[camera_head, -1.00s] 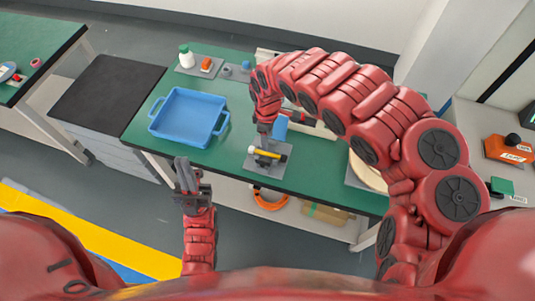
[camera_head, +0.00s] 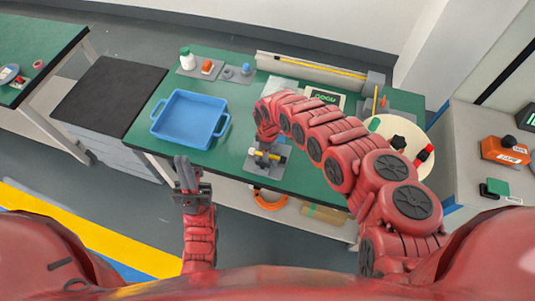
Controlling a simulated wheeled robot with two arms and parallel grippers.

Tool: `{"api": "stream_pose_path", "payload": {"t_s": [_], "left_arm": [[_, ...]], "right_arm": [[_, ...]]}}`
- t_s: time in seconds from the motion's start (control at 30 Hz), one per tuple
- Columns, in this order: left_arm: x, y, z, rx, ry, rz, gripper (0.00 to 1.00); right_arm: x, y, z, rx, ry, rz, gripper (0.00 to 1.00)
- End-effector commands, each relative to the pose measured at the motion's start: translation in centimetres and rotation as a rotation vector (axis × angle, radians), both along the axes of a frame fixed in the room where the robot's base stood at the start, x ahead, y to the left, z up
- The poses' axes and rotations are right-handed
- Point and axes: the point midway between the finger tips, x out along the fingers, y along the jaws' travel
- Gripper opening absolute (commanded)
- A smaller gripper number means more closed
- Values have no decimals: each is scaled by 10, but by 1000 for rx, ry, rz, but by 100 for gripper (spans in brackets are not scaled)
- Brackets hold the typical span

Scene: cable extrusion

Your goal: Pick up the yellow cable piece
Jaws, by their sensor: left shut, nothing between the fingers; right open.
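The short yellow cable piece (camera_head: 274,156) lies on a small grey fixture plate (camera_head: 252,164) near the front edge of the green table. A white part shows at its left end. My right gripper (camera_head: 265,154) is open, pointing down right at the cable piece and partly covering it. I cannot tell whether its fingers touch the piece. My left gripper (camera_head: 181,172) is shut and empty, in front of the table edge, below the blue tray (camera_head: 188,119).
A long grey channel (camera_head: 300,70) holding a yellow cable stands at the table's back. A white bottle (camera_head: 186,58) and an orange part (camera_head: 207,66) are at the back left. A round cream board (camera_head: 412,132) with tools is at the right, beside my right arm.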

Motion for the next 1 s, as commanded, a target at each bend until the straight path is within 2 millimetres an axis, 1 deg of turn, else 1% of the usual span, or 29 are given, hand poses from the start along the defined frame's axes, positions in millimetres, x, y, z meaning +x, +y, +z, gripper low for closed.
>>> {"api": "stream_pose_path", "payload": {"t_s": [0.1,0.3,0.33,0.63,1.0], "left_arm": [[0,0,1,0,0,0,0],[0,0,1,0,0,0,0],[0,0,1,0,0,0,0],[0,0,1,0,0,0,0],[0,0,1,0,0,0,0]], "right_arm": [[0,-2,-4,-3,0,-2,56],[0,-2,-4,-3,0,-2,56],[0,-2,-4,-3,-1,-2,54],[0,-2,-4,-2,0,-2,0],[0,-2,-4,-2,0,-2,0]]}}
